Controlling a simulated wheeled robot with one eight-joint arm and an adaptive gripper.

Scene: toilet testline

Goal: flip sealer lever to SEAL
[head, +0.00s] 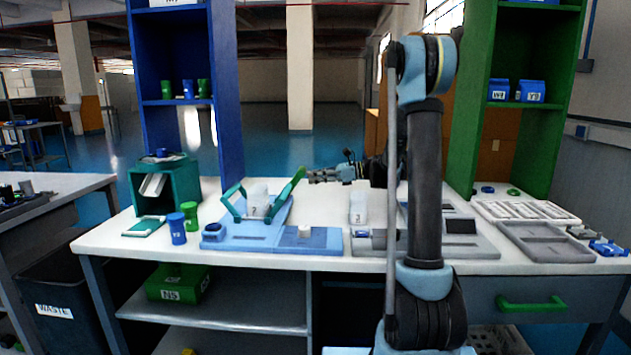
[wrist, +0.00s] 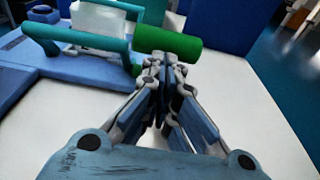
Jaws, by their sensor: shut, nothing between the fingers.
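The sealer is a light blue machine (head: 240,236) on the white bench, left of centre in the head view. It also shows at the upper left of the wrist view (wrist: 60,68). Its lever has a green handle (head: 292,186) that slants up to the right; in the wrist view the green grip (wrist: 168,43) lies just beyond my fingertips. My gripper (head: 312,176) is shut and empty, pointing left with its tips close to the handle's upper end. In the wrist view the gripper (wrist: 160,62) seems to meet the grip, but contact is unclear. No SEAL marking is readable.
A white block (head: 258,197) stands within the sealer's frame. A blue cup (head: 177,228) and a green cup (head: 190,215) stand left of it. Another white block (head: 358,208) and a grey station (head: 470,240) are to the right. Bare bench (head: 325,215) lies between.

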